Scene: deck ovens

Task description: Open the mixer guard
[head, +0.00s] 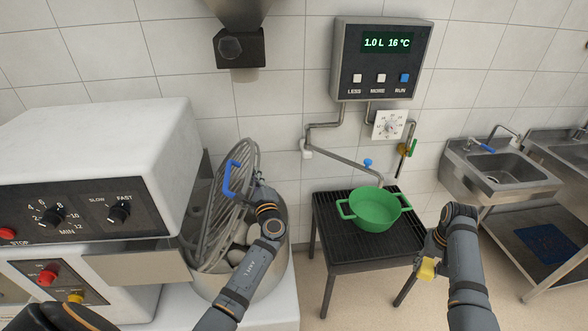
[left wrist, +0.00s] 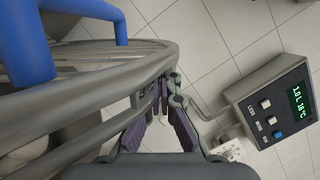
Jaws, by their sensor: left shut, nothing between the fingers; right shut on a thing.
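The mixer guard (head: 228,207), a round grey wire grille with a blue handle (head: 232,178), stands tilted steeply up over the left side of the steel bowl (head: 276,262). Pale lumps lie in the bowl. My left gripper (head: 262,190) is shut and empty, just right of the guard. In the left wrist view its fingers (left wrist: 164,98) are close beside the guard's rim (left wrist: 120,52); I cannot tell whether they touch. The blue handle also shows there (left wrist: 85,12). My right gripper (head: 432,254) is shut on a small yellow thing (head: 427,269), well away from the mixer.
The white mixer housing (head: 100,140) with its dials stands left. A green pot (head: 374,208) sits on a black grated stand (head: 335,238) in the middle. A water panel (head: 381,60) hangs above. Steel sinks (head: 498,172) are at right. Floor shows between stand and sinks.

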